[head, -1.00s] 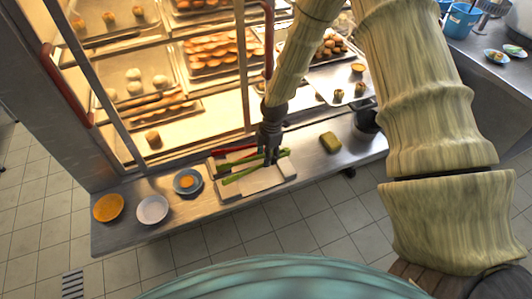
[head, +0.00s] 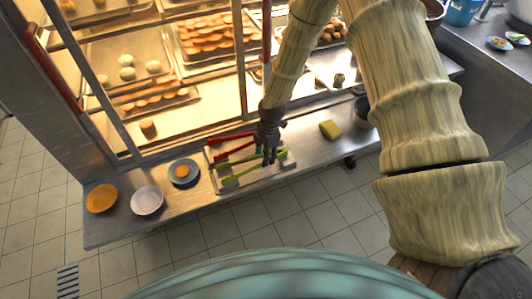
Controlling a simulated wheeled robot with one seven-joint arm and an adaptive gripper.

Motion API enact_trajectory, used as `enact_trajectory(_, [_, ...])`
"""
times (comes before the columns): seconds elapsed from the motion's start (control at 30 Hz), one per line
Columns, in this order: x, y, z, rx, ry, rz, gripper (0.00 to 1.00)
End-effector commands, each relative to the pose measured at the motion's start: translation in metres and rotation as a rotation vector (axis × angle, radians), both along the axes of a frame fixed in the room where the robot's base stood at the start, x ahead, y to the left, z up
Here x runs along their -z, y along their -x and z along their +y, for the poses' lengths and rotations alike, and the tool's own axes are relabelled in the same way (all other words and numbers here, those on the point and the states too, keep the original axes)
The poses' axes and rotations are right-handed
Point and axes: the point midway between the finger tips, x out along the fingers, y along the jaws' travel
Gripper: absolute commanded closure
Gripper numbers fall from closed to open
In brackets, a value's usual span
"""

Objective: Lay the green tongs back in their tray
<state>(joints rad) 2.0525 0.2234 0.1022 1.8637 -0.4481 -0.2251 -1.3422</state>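The green tongs (head: 240,176) lie across the shallow pale tray (head: 222,189) on the steel counter, with their ends showing on both sides of my gripper. My gripper (head: 270,159) points down over the right part of the tray, right at the tongs. Its dark fingers look close together and cover the middle of the tongs. Whether they grip the tongs, and whether the tongs rest on the tray floor or hang just above it, I cannot tell. Red tongs (head: 234,151) lie at the back of the tray, behind the green ones.
Left of the tray are a small blue dish (head: 184,172), a white bowl (head: 147,200) and an orange bowl (head: 102,198). A yellow sponge (head: 330,129) lies to the right. The lit pastry cabinet (head: 160,65) stands close behind. The counter's front edge is near.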

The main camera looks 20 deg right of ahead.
Motion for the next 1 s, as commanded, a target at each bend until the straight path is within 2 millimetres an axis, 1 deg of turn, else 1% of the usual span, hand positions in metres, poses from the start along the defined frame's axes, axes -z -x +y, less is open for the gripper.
enact_trajectory(0.3, [0.002,0.0,0.0,0.0,0.0,-0.001,0.61])
enact_trajectory(0.37, [0.002,0.0,0.0,0.0,0.0,-0.001,0.51])
enact_trajectory(0.4, [0.002,0.0,0.0,0.0,0.0,-0.001,0.44])
enact_trajectory(0.47, [0.002,0.0,0.0,0.0,0.0,-0.001,0.33])
enact_trajectory(0.83, [0.0,0.0,0.0,0.0,0.0,0.0,0.33])
enact_trajectory(0.93, [-0.006,0.0,-0.001,0.0,0.0,-0.001,0.33])
enact_trajectory(1.0, [-0.013,-0.001,-0.001,0.0,-0.001,-0.002,0.33])
